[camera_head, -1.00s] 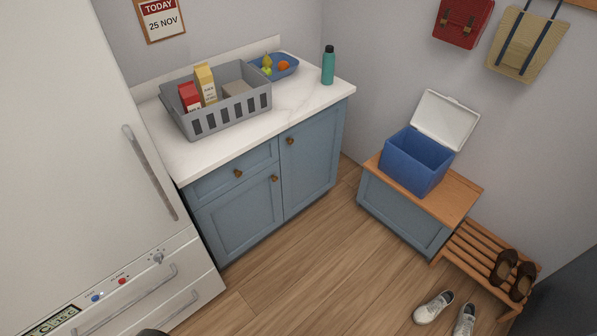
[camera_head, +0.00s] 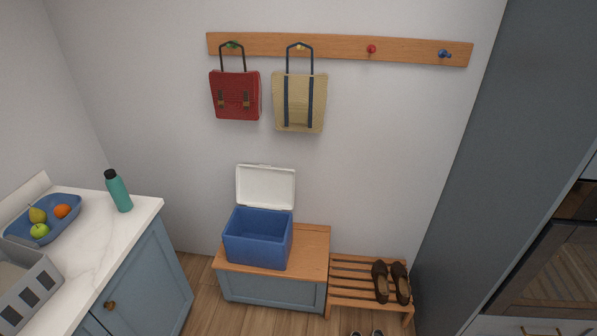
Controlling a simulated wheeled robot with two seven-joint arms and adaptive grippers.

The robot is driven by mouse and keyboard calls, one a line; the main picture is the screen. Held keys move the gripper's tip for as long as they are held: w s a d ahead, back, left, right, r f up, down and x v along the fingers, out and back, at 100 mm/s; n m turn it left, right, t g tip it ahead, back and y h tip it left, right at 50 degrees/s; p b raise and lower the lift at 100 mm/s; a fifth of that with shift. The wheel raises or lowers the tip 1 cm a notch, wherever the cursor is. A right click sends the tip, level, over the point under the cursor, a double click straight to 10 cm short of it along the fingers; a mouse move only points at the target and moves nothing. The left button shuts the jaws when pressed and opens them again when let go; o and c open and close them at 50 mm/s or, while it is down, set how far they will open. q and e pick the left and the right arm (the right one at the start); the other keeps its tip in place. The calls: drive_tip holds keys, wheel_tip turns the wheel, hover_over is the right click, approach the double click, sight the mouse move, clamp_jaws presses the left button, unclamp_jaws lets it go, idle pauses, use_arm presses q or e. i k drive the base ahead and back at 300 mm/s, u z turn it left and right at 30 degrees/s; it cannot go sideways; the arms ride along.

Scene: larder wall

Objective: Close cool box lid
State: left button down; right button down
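The blue cool box (camera_head: 255,250) stands on the wooden top of a low bench against the wall. Its white lid (camera_head: 266,186) is open and stands upright at the back edge, near the wall. The inside of the box shows as plain blue, with nothing visible in it. Neither of my grippers shows in the head view.
The bench (camera_head: 313,246) has bare top right of the box. A slatted shoe rack (camera_head: 350,285) with brown shoes (camera_head: 381,282) adjoins it. A counter (camera_head: 95,240) with a teal bottle (camera_head: 118,192) is at left. Bags hang above; a tall dark cabinet (camera_head: 475,170) is at right.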

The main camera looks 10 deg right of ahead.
sight(262, 185)
drive_tip(key=z, duration=0.5)
drive_tip(key=i, duration=1)
drive_tip(key=z, duration=1.15)
drive_tip(key=i, duration=0.25)
drive_tip(key=z, duration=0.05)
